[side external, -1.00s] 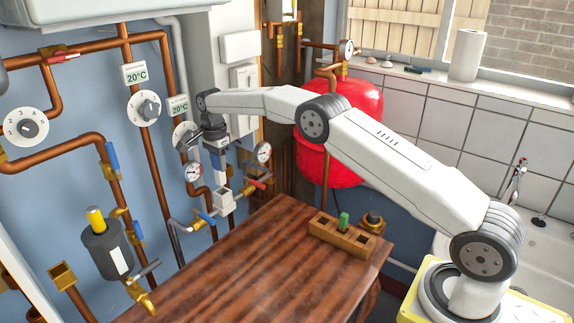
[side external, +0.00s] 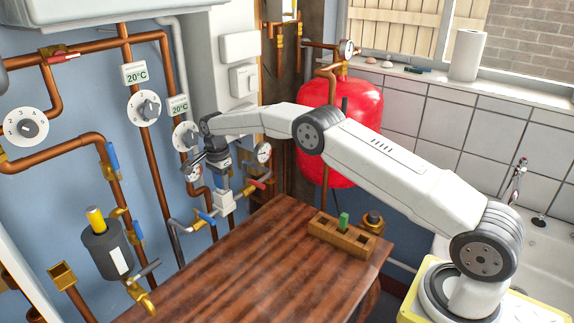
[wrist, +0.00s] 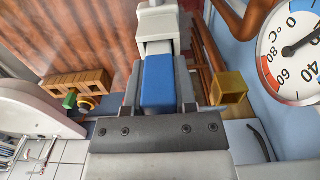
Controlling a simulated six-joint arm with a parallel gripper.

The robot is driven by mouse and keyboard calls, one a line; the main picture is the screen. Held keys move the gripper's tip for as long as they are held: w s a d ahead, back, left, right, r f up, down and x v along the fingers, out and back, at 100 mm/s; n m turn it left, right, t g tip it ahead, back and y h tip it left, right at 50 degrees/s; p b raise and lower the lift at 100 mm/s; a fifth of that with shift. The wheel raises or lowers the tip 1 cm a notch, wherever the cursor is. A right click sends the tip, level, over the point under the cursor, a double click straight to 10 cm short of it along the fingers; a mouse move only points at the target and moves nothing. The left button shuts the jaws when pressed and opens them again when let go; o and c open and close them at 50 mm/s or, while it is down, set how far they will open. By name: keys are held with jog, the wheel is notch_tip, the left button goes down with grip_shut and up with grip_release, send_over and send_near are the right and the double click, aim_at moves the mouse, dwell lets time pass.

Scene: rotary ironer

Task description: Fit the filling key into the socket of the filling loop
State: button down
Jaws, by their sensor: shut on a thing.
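The blue filling key (side external: 223,184) is held upright beneath my gripper (side external: 218,168) at the wall pipes. The wrist view shows the key (wrist: 158,84) between both fingers (wrist: 158,100). The filling loop's white socket block (side external: 225,204) sits on the pipework directly below the key. In the wrist view the white block (wrist: 158,24) lies just beyond the key's far end. The key's lower end meets or enters the block; how deep it sits, I cannot tell. The gripper partly hides the key in the side view.
Pressure gauges (side external: 263,153) and a red-handled valve (side external: 257,183) crowd the right of the socket. A blue-handled valve (side external: 207,218) is at its left. A wooden rack (side external: 325,228) with a green piece (side external: 344,219) stands on the table (side external: 245,265), otherwise mostly clear.

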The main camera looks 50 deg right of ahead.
jog(key=shift+f, duration=0.1)
jog(key=shift+c, duration=2)
grip_release()
notch_tip(320, 180, up, 12)
jog(key=shift+r, duration=0.1)
jog(key=shift+s, duration=0.1)
